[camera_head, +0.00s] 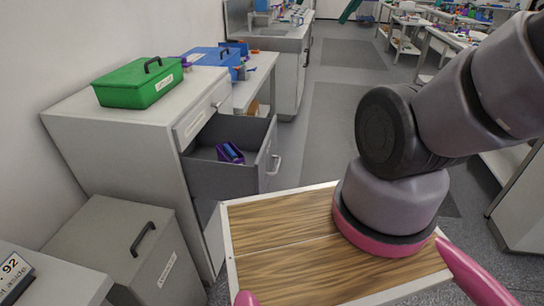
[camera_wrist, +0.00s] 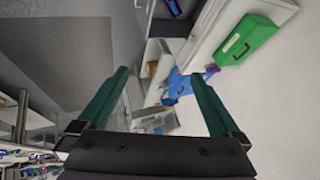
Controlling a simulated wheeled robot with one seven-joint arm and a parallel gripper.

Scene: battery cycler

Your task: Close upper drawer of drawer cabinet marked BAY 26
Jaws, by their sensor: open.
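The drawer cabinet (camera_head: 120,117) stands at the left in the head view, with a light top. A dark grey drawer (camera_head: 212,183) is pulled out of its front. It has a handle (camera_head: 276,164) on its front face and a purple and blue item (camera_head: 230,152) inside. Above it is a flush front with a label (camera_head: 193,124) and a handle (camera_head: 221,103). The label text is too small to read. My gripper (camera_wrist: 158,76) is open and empty in the wrist view, with dark green fingers. The gripper is not visible in the head view. The open drawer's item (camera_wrist: 173,7) shows at the wrist view's top edge.
A green box (camera_head: 138,83) sits on the cabinet. A blue box (camera_head: 212,60) lies on a bench behind. A lower grey cabinet (camera_head: 90,225) with a black handle stands front left. Free floor (camera_head: 335,130) lies right of the drawer.

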